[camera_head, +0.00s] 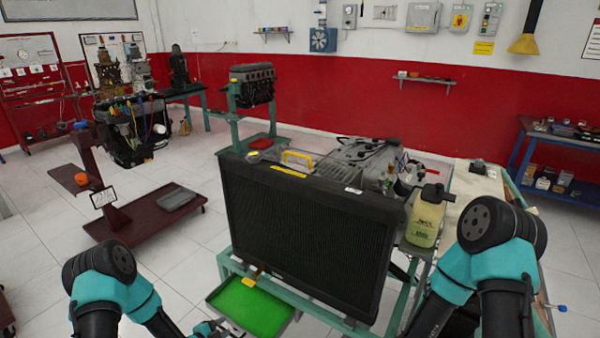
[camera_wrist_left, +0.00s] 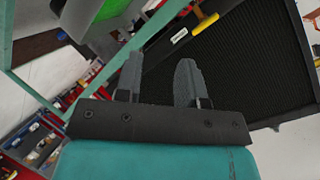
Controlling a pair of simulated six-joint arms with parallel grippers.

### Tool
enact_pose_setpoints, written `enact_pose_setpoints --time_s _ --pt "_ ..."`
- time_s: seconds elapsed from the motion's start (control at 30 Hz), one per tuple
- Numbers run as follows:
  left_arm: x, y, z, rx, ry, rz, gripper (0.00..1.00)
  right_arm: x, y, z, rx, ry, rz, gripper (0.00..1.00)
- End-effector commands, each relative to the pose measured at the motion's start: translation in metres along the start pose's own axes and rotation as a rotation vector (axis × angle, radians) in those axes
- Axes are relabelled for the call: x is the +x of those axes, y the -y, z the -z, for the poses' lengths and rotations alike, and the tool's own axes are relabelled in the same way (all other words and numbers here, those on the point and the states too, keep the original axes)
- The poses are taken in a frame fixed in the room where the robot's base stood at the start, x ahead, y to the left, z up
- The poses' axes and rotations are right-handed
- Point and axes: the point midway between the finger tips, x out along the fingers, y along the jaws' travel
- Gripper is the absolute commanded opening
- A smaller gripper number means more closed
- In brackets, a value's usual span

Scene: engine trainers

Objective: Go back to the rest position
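My left arm comes in at the lower left, and its gripper (camera_head: 212,328) shows only in part at the bottom edge, beside the green tray. In the left wrist view, the left gripper's two grey fingers (camera_wrist_left: 160,62) stand apart with nothing between them. Behind them is the dark radiator (camera_wrist_left: 245,65) with a yellow-handled part near its edge. My right arm comes in at the lower right, in front of the engine stand. Its gripper is not visible.
The black radiator (camera_head: 305,240) stands on a teal frame close in front of me. A green tray (camera_head: 250,308) lies low beneath it. A yellowish fluid bottle (camera_head: 426,218) stands at its right. A dark red stand (camera_head: 140,218) is on the left, with open floor between.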

Motion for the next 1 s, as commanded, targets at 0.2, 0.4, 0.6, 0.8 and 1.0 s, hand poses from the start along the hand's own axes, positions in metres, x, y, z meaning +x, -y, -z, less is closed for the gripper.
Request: enact_pose_setpoints --time_s 0.2,0.4,0.6,0.8,1.0 --pt "-0.027 -0.031 0.022 -0.455 0.182 -0.203 0.36 0.000 0.000 0.000 0.000 0.000 0.000 0.43" --pt "-0.068 -0.062 0.048 -0.880 0.418 -0.335 0.36 0.000 0.000 0.000 0.000 0.000 0.000 0.43" --pt "-0.120 -0.091 0.080 -1.290 0.711 -0.401 0.36 0.000 0.000 0.000 0.000 0.000 0.000 0.43" --pt "-0.164 -0.109 0.108 -1.580 0.966 -0.398 0.36 0.000 0.000 0.000 0.000 0.000 0.000 0.43" --pt "-0.175 -0.114 0.115 -1.653 1.036 -0.388 0.36 0.000 0.000 0.000 0.000 0.000 0.000 0.43"
